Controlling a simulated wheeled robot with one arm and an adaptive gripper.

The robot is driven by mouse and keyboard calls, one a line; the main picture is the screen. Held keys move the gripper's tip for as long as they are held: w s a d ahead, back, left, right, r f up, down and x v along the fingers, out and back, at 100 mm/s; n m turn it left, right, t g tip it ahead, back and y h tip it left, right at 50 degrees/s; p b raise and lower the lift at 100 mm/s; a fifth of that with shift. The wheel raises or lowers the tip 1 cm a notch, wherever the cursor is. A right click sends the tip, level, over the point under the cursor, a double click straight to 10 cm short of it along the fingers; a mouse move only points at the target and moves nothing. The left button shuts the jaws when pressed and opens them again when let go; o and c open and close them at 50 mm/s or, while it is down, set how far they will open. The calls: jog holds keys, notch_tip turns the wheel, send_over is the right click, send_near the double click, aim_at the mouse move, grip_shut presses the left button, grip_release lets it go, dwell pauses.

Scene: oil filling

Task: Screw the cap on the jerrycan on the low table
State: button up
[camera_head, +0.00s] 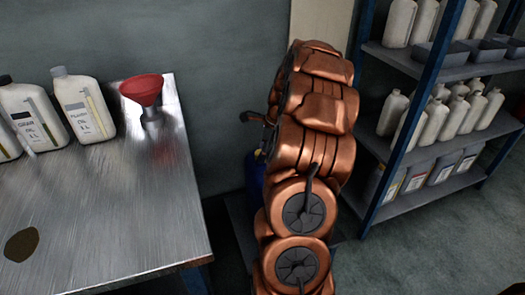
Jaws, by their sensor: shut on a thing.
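A dark part of my gripper (259,121) shows at the left edge of my copper arm, just above the blue jerrycan (254,172). The rest of the gripper, with its fingertips, is hidden behind the arm. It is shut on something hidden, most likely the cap. Only a narrow strip of the jerrycan shows. Its mouth is hidden, so I cannot tell how the cap sits on it. The jerrycan stands on the low dark table (236,216), which my arm mostly covers.
A metal table (120,220) at left holds white oil bottles (84,108), a red funnel (142,89) and a dark round stain. A blue-framed shelf (440,148) with many containers stands close at right. Open floor lies at lower right.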

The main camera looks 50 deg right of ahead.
jog(key=shift+f, duration=0.2)
jog(key=o, duration=0.8)
jog(key=v, duration=1.2)
jog(key=shift+s, duration=0.1)
